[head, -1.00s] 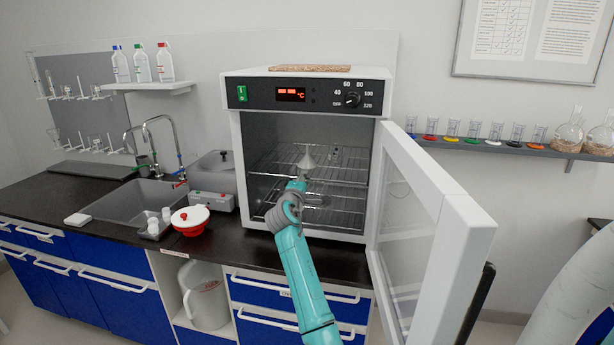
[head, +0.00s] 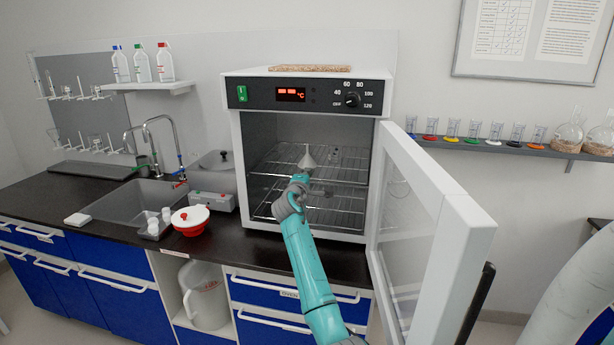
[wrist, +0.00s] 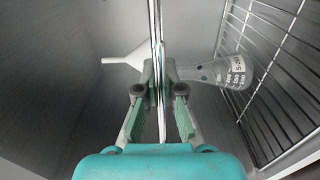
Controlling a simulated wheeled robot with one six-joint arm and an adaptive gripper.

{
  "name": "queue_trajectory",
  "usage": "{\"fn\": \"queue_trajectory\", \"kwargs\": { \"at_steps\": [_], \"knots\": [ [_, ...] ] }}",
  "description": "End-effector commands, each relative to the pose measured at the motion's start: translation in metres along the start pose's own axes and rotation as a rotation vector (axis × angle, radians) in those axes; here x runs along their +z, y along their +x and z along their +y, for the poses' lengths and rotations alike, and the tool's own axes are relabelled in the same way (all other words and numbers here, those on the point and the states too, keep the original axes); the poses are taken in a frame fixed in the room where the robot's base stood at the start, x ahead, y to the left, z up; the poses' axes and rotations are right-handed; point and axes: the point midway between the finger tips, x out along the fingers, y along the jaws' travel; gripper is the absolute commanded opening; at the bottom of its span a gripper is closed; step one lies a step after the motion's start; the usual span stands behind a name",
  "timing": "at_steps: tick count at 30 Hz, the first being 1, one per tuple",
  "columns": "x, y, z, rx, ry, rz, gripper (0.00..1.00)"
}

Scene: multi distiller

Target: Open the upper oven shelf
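The white oven (head: 234,150) stands on the counter with its glass door (head: 440,215) swung open to the right. Inside are two wire shelves. The upper shelf (head: 345,165) bears a white funnel (head: 307,158), which also shows left of the shelf in the wrist view (wrist: 128,59). In the wrist view the upper shelf (wrist: 157,25) is edge-on, running between my fingertips. My gripper (wrist: 158,75) is closed onto its front edge; in the head view my gripper (head: 300,183) is at the oven's mouth. A graduated flask (wrist: 225,72) stands on the lower shelf (wrist: 268,75).
The open door bounds the space right of my arm. Left of the oven are a grey device (head: 212,201), a red and white container (head: 190,220) and the sink (head: 140,200). Blue drawers (head: 290,295) lie below the counter. A brown pad (head: 311,68) lies on top of the oven.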

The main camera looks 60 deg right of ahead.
Motion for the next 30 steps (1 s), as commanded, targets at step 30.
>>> {"fn": "queue_trajectory", "kwargs": {
  "at_steps": [30],
  "knots": [
    [-0.001,-0.143,-0.001,-0.001,0.001,0.003,0.00]
  ]
}}
